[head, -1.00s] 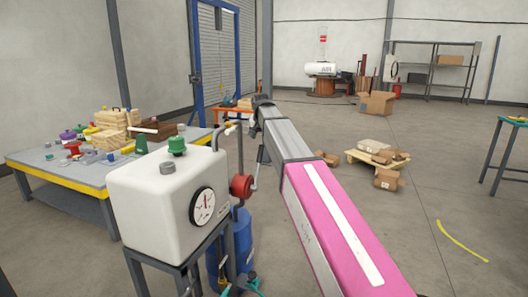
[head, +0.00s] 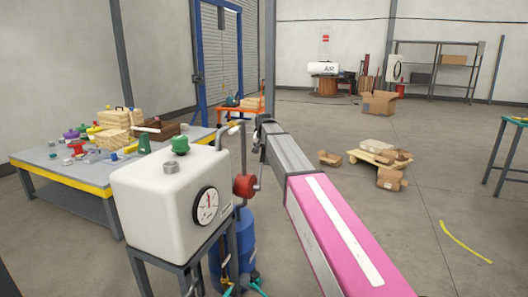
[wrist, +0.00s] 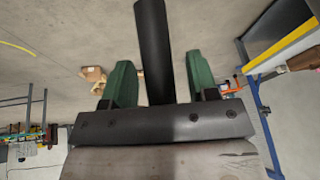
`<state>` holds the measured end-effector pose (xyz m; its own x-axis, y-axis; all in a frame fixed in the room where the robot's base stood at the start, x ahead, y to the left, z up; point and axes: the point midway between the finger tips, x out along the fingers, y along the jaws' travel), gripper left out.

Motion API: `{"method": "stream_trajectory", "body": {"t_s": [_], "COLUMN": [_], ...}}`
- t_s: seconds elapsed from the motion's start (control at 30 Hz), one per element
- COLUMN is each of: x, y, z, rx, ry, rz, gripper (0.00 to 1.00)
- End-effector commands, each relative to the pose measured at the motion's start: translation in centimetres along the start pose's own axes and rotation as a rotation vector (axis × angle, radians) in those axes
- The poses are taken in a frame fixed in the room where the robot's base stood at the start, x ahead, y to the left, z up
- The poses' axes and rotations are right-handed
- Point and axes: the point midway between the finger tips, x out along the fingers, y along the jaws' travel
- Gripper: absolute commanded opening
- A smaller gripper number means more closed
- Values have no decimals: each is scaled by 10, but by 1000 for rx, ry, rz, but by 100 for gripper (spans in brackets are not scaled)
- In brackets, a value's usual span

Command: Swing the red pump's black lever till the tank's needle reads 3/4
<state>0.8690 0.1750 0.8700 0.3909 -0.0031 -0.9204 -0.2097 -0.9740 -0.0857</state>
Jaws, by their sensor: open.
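The white tank (head: 165,215) stands on a dark frame at the left of the head view. Its round gauge (head: 207,206) faces me; the needle looks close to upright, but its exact reading is too small to tell. The red pump (head: 245,186) sits behind the tank's right side, above a blue cylinder. The black lever (wrist: 153,40) shows in the wrist view as a dark bar between the two green fingers of my gripper (wrist: 158,72). The gripper is open, with a gap on both sides of the bar. In the head view the gripper is mostly hidden behind my arm's end.
A grey workbench (head: 65,170) with a yellow edge and several loose parts stands left of the tank. A grey pipe (head: 241,145) rises beside the pump. A pallet with boxes (head: 372,157) lies on the floor beyond my arm. Open floor lies to the right.

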Motion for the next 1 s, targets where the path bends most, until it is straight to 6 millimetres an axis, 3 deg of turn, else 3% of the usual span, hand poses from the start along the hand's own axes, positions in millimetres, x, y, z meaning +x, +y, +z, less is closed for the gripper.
{"method": "stream_trajectory", "body": {"t_s": [0.23,0.4,0.73,1.0], "x": [1,1,-5,-24], "y": [0,0,0,-5], "z": [0,0,6,30], "rx": [0,0,-5,-29], "ry": [0,0,33,183], "rz": [0,0,4,23], "gripper": [54,0,0,0]}}
